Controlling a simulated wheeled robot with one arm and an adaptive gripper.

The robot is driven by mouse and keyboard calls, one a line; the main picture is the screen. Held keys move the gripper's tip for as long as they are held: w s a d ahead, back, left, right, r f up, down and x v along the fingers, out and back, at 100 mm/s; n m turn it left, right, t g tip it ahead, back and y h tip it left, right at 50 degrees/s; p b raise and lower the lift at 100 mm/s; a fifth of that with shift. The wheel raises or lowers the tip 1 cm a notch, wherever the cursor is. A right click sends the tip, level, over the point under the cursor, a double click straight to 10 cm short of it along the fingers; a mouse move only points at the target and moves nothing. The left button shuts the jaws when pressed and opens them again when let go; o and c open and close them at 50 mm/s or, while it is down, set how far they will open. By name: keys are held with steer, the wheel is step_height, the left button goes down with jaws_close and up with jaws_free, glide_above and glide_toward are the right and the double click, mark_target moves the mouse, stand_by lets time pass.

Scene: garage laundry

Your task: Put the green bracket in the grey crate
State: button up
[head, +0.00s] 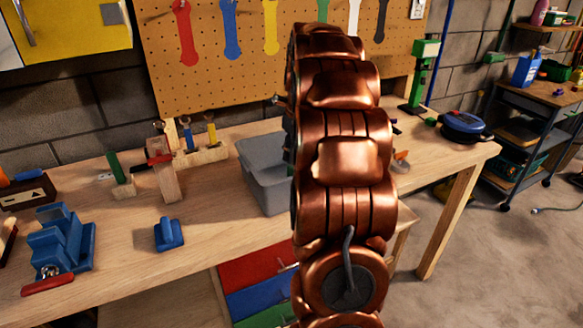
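The grey crate (247,160) stands on the wooden workbench, left of my copper-coloured arm. The arm covers its right side, and I cannot see what is inside. I cannot make out a green bracket for certain. A green upright piece (115,167) stands in a small wooden block at the left of the bench, and a green upright stand (420,78) is at the back right. My arm reaches up through the middle of the view. My gripper does not show, and the bench behind the arm is hidden.
A blue stepped block (60,240), a small blue part (168,234), a wooden tool rack (200,157) and a blue lidded pan (464,127) are on the workbench (225,225). The pegboard (215,80) rises behind. Bare bench shows left of the crate.

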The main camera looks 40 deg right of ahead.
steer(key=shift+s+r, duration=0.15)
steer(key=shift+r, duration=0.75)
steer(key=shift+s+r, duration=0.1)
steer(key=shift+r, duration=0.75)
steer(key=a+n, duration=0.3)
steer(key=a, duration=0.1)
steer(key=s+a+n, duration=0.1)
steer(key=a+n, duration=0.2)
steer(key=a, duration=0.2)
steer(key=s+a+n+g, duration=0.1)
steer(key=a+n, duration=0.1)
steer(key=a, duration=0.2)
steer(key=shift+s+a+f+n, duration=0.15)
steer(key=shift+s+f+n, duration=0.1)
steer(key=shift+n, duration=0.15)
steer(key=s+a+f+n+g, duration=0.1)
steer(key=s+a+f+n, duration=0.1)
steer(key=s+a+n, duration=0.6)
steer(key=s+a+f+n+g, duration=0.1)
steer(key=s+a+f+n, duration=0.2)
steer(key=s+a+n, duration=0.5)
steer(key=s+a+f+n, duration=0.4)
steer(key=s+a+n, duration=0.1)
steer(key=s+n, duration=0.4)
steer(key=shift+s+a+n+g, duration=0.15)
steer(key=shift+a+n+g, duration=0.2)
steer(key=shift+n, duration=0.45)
